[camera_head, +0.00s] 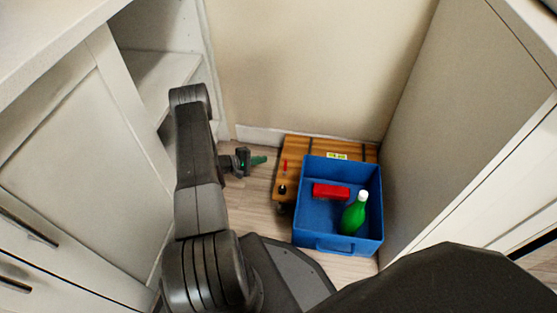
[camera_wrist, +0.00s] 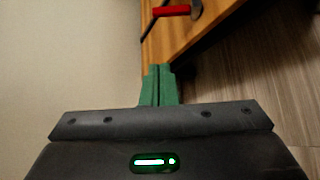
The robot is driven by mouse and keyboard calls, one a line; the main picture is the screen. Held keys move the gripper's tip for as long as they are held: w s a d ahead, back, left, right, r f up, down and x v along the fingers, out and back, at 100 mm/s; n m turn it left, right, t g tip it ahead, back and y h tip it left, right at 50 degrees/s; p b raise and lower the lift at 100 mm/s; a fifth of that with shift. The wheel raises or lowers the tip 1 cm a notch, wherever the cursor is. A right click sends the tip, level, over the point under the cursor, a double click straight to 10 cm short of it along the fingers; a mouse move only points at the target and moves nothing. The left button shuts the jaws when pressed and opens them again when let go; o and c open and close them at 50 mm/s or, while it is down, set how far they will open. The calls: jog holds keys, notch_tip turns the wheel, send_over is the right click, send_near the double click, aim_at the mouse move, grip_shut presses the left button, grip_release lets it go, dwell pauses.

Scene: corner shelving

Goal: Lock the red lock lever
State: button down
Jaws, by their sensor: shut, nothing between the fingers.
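The red lock lever (camera_head: 285,166) is a short thin red bar at the left end of a wooden board (camera_head: 292,149). My gripper (camera_head: 263,160) is just left of the lever and the board in the head view. In the wrist view its green fingers (camera_wrist: 159,69) are together and empty, pointing towards the lever. There is a gap between fingertips and lever.
A dark wheel (camera_head: 282,190) shows at the board's left. White cabinets flank both sides; a wall is behind. Bare floor lies left of the board.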

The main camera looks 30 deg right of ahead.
aim_at(281, 162)
jog(key=b+x, duration=0.2)
jog(key=x, duration=0.3)
jog(key=b+x, duration=0.1)
jog(key=x, duration=0.4)
jog(key=shift+s+a+f+b, duration=0.1)
jog(key=shift+f+b, duration=0.15)
jog(key=shift+b, duration=0.1)
jog(key=shift+s+r, duration=0.2)
jog(key=shift+r, duration=0.05)
jog(key=shift+s+a+r+b, duration=0.3)
jog(key=shift+s+a+r, duration=0.65)
jog(key=shift+s+a, duration=0.15)
